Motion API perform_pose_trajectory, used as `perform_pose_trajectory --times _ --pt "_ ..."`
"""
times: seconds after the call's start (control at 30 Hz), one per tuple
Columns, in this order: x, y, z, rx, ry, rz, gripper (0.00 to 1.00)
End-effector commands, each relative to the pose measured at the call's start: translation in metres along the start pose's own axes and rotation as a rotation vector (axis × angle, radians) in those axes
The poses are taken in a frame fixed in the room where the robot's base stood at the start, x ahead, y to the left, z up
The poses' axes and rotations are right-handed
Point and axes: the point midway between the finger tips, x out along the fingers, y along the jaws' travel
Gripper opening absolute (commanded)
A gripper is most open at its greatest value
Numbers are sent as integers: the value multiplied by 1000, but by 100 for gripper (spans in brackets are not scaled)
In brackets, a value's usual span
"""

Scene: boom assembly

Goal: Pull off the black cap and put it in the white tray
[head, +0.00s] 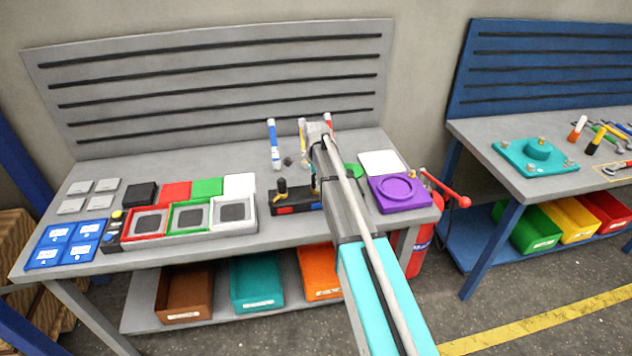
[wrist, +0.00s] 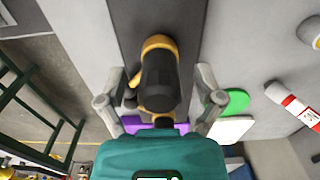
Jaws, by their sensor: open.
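In the wrist view, a black cylindrical cap (wrist: 160,80) with yellow parts around it lies between the spread fingers of my gripper (wrist: 160,101). There is a gap on both sides, and I cannot tell its depth between them. In the head view, a black-and-yellow knob (head: 282,188) stands on a dark block; my arm hides the block's right end and my gripper's fingertips. A white-rimmed tray (head: 252,229) with a dark insert sits left of the block. A plain white square piece (head: 382,162) lies right of my arm; I cannot tell whether it is a tray.
Red and green framed trays stand left of the white-rimmed one. A purple plate (head: 399,191) and green round piece (head: 355,171) lie right of my arm.

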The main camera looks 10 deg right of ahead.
Motion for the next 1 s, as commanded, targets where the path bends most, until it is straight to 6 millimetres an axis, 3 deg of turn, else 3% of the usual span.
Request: perform_pose_trajectory --times 0.13,0.57,0.6,0.83,1.0 --pt "0 0 0 0 0 0 82" --pt "0 0 0 0 0 0 2" --pt "0 0 0 0 0 0 41" --pt "0 0 0 0 0 0 0" --pt "0 0 0 0 0 0 0"
